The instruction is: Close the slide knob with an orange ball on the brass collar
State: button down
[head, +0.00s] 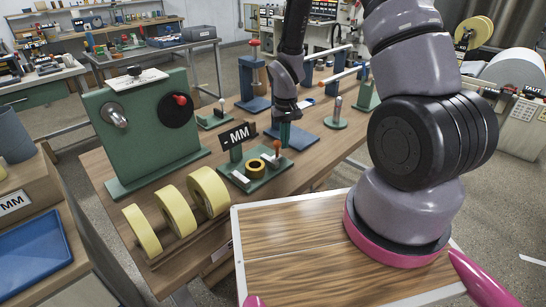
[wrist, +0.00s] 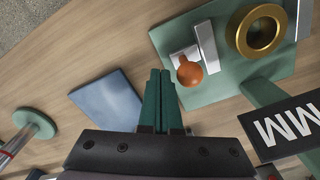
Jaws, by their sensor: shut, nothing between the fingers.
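The brass collar (head: 256,168) stands on a small green base plate (head: 268,181) on the workbench. It also shows in the wrist view (wrist: 260,32), at the upper right. The orange ball (wrist: 189,73) sits at the near end of a light grey slide piece, beside a taller grey bar (wrist: 206,44) left of the collar. In the head view the ball (head: 277,146) is small and close to my gripper. My gripper (wrist: 161,74) has its green fingers together and empty, just left of the ball in the wrist view and apparently apart from it.
A blue plate (head: 302,133) lies near my gripper. A green panel (head: 150,130) and several yellow rolls (head: 208,192) occupy the bench's left side.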

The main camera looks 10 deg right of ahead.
aim_at(276, 142)
jog(key=shift+f, duration=0.2)
jog(key=shift+a, duration=0.1)
jog(key=shift+s+a, duration=0.6)
jog(key=shift+a, duration=0.25)
jog(key=shift+s+a, duration=0.6)
jog(key=shift+a, duration=0.25)
jog(key=shift+w+d+r, duration=0.15)
jog(key=shift+d+r, duration=0.05)
jog(key=shift+r, duration=0.3)
jog(key=shift+w+d+r, duration=0.1)
jog(key=shift+d+r, duration=0.05)
jog(key=shift+r, duration=0.4)
jog(key=shift+w+d+r, duration=0.15)
jog(key=shift+d+r, duration=0.05)
jog(key=shift+r, duration=0.3)
notch_tip(276, 142, up, 10)
jog(key=shift+r, duration=0.25)
